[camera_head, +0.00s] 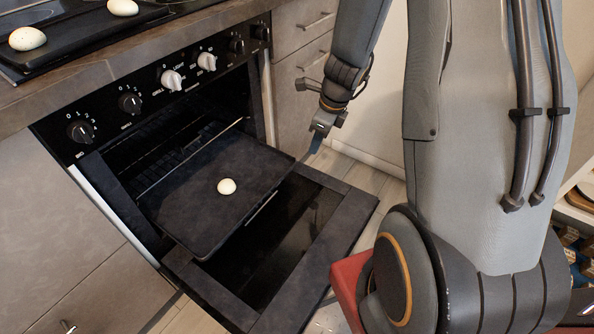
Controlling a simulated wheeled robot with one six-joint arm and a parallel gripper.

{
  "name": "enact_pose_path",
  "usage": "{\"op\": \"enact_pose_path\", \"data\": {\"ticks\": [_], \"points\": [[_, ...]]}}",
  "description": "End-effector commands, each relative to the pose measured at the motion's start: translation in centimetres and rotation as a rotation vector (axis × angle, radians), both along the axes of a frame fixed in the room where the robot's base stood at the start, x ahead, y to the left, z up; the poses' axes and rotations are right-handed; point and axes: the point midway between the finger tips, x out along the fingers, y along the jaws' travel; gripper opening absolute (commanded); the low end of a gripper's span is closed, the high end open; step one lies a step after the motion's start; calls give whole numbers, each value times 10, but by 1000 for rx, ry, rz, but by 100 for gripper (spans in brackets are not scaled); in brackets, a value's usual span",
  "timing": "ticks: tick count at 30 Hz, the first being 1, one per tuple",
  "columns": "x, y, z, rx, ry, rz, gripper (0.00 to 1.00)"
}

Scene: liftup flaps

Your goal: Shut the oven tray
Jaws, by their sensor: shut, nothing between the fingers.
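The dark oven tray (190,213) sticks out of the oven over the lowered door, with its back part inside the cavity. The oven door (325,240) is open, folded down under the tray. My gripper (311,151) is shut and empty, pointing down near the tray's right front corner. From this view I cannot tell whether it touches the tray.
The oven's control panel (150,85) with several knobs sits above the cavity. A cooktop (75,45) with pale round items is on the counter. Drawers (300,60) stand right of the oven. Floor (350,172) shows beyond the door.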

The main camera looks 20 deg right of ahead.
Motion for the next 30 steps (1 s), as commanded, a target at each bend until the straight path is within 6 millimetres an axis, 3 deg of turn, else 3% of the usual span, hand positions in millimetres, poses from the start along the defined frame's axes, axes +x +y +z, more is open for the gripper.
{"op": "enact_pose_path", "data": {"ticks": [1, 7, 11, 27, 30], "points": [[6, -5, -15, 9, 6, -60, 0], [15, -13, -34, 28, 14, -187, 0], [17, -11, -45, 29, 17, -197, 0], [34, 1, -130, 29, 16, -191, 0], [45, 10, -128, 28, 13, -186, 0]]}}
